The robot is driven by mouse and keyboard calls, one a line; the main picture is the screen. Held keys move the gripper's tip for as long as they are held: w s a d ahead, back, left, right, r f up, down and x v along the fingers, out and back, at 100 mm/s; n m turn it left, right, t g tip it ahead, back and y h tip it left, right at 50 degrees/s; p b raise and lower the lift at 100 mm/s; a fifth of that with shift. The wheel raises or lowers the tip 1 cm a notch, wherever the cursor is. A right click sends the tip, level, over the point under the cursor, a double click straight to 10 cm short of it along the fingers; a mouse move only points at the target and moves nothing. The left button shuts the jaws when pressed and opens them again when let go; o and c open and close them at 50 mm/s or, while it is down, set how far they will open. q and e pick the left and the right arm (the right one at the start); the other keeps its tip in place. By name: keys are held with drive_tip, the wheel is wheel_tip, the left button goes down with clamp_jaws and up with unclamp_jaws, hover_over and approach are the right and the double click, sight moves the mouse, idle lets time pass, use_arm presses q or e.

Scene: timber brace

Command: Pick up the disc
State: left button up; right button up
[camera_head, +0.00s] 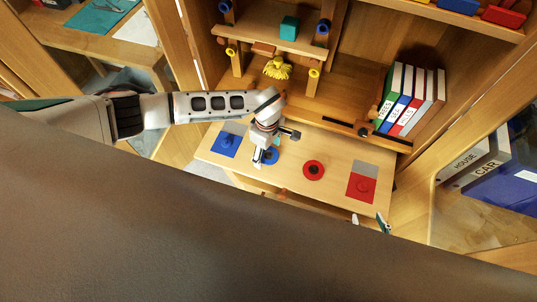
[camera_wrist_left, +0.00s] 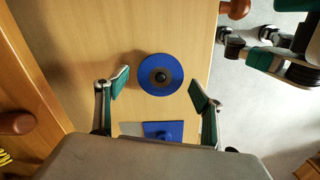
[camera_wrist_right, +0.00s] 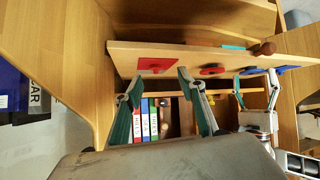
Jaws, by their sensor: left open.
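A blue disc (camera_head: 270,156) with a dark centre lies on the pale wooden board. It also shows whole in the left wrist view (camera_wrist_left: 160,74). A red disc (camera_head: 313,170) with a dark centre lies to its right on the same board. My left gripper (camera_head: 264,157) is open above the blue disc; in the left wrist view its fingers (camera_wrist_left: 160,90) stand apart on either side, with a gap to the disc. My right gripper (camera_wrist_right: 158,84) is open and empty, with its fingers below the board's edge in the right wrist view. Its tips (camera_head: 370,222) barely show in the head view.
The board (camera_head: 290,178) also carries a blue square with a knob (camera_head: 226,144) at left and a red square (camera_head: 361,187) at right, each beside a grey patch. Behind stand several books (camera_head: 410,100), a dark bar (camera_head: 365,130) and a small shelf with a yellow tuft (camera_head: 277,68).

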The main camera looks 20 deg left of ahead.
idle(0.3)
use_arm(q)
drive_tip(key=c, duration=1)
